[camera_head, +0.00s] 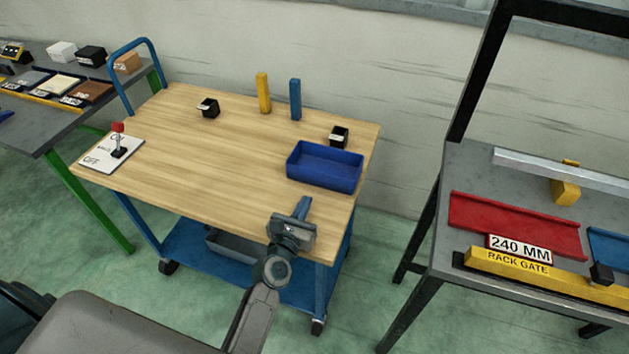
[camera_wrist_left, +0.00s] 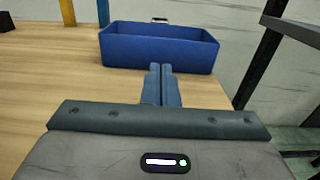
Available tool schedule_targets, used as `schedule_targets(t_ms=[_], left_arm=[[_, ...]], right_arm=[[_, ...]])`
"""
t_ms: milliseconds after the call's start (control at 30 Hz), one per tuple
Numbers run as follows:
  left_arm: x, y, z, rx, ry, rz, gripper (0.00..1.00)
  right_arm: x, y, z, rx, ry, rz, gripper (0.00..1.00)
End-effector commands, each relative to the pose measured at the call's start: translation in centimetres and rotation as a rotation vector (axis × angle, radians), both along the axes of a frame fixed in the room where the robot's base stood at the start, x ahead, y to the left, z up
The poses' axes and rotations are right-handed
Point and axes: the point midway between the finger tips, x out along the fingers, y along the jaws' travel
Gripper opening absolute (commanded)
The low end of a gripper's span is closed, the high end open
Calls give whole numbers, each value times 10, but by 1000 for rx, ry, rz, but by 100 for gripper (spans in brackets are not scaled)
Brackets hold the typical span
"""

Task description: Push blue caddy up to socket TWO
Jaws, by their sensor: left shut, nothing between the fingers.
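The blue caddy (camera_head: 324,176) is an open rectangular bin near the right edge of the wooden cart top. It also fills the upper middle of the left wrist view (camera_wrist_left: 158,50). A small black socket block (camera_head: 339,140) stands just behind it, and another black block (camera_head: 208,111) stands farther left; I cannot read which is TWO. My left gripper (camera_head: 303,203) is over the cart's front edge, on the near side of the caddy. Its fingers (camera_wrist_left: 160,74) are shut and empty, pointing at the caddy's near wall. Whether they touch it is unclear. My right gripper is out of view.
Yellow (camera_head: 263,92) and blue (camera_head: 295,98) posts stand at the back of the wooden cart top (camera_head: 190,160). An ON/OFF switch plate (camera_head: 111,153) lies at its left. The middle is clear. A rack table with a red tray (camera_head: 510,222) stands right, across a gap.

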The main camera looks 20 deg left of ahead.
Motion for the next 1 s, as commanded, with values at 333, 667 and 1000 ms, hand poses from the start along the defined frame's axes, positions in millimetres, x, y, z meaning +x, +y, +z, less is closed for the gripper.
schedule_targets(t_ms=[333,667,1000], left_arm=[[63,-2,1,2,-1,-1,0],[79,-3,-1,3,1,0,0],[88,-3,1,1,-1,-1,0]], right_arm=[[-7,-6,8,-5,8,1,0],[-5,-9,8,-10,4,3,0],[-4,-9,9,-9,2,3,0]])
